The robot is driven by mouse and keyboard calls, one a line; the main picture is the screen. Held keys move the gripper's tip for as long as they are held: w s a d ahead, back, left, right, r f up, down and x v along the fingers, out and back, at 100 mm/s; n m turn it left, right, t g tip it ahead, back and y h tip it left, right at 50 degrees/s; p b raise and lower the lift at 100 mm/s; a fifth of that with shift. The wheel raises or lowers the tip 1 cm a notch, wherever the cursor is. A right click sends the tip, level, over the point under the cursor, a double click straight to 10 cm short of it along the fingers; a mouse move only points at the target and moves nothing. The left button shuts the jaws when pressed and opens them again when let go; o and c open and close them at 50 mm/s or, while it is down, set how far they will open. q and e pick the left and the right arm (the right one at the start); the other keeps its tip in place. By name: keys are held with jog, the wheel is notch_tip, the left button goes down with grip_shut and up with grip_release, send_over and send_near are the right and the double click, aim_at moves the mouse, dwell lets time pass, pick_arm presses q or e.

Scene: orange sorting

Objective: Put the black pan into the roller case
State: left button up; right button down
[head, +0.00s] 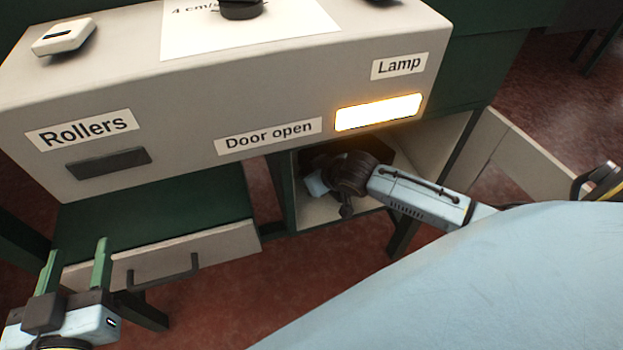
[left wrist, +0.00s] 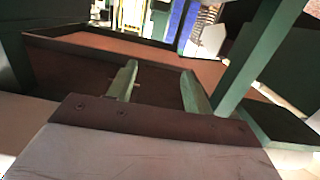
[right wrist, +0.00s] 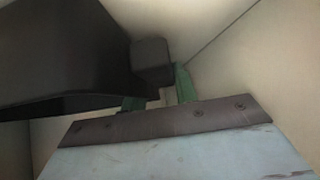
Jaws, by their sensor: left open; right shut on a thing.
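The roller case (head: 190,95) is a pale cabinet with labels for rollers, lamp and door open. Its compartment (head: 427,160) below the lit lamp is open, with the door (head: 535,165) swung out to the right. My right arm reaches into this compartment. In the right wrist view my right gripper (right wrist: 158,88) is shut on the handle of the black pan (right wrist: 60,55), whose dark body fills the upper left between pale walls. My right fingers are hidden in the head view. My left gripper (head: 76,250) is open and empty at the lower left; it also shows in the left wrist view (left wrist: 158,72).
A drawer front (head: 165,255) with a dark handle is below the rollers label, close to my left gripper. The lamp panel (head: 378,112) glows. A white sheet (head: 250,28) and a small white box (head: 63,37) lie on top.

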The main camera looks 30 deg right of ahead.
pick_arm(q)
jog(key=shift+d+r+t, duration=0.2)
jog(key=shift+r+t, duration=0.4)
jog(key=shift+r, duration=0.3)
pick_arm(e)
jog(key=shift+f, duration=0.2)
jog(key=shift+f, duration=0.2)
jog(key=c, duration=1.1)
grip_release()
